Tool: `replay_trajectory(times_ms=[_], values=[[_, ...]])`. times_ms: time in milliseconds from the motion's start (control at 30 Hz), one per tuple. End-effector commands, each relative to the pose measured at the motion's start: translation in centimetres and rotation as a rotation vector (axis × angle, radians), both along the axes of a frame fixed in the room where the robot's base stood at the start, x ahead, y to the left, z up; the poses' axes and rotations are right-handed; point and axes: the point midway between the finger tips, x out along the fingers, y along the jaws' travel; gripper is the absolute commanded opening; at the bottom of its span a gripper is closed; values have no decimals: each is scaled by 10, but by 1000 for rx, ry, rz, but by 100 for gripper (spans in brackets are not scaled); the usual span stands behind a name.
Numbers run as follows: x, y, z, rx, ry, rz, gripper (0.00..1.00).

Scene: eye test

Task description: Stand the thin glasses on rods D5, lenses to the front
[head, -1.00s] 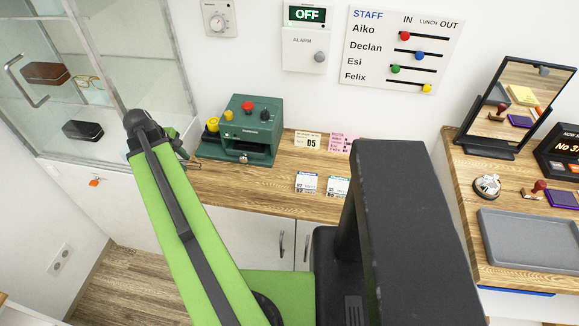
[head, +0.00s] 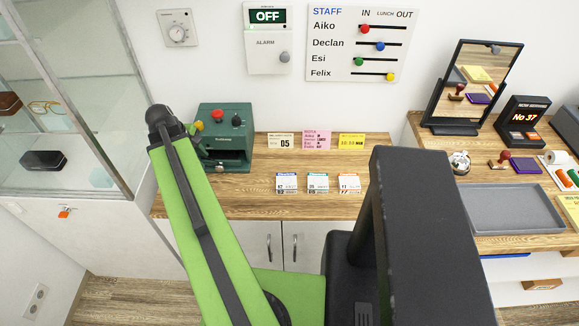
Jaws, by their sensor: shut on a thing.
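A pair of glasses (head: 48,108) with a thin yellowish frame lies in the glass cabinet at the left; I cannot tell if it is the pair named in the task. A card reading D5 (head: 281,142) stands at the back of the wooden counter, right of the green machine. I make out no rods. My green arm (head: 205,215) reaches up from the bottom, left of the middle. My gripper is hidden beyond the arm's dark upper joint, so its jaws and anything in them do not show.
The glass cabinet (head: 128,120) also holds a black case (head: 43,160) and a brown case (head: 8,103). The green machine (head: 228,135) stands on the counter (head: 240,205). Pink and yellow cards and several small cards stand on it. A grey tray (head: 512,208) and a mirror (head: 474,85) are at the right.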

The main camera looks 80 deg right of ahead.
Motion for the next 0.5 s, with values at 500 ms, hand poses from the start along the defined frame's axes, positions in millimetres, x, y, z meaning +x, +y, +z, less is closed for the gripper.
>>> replay_trajectory(times_ms=[500], values=[[-129, -17, 17, 115, 2, 61, 0]])
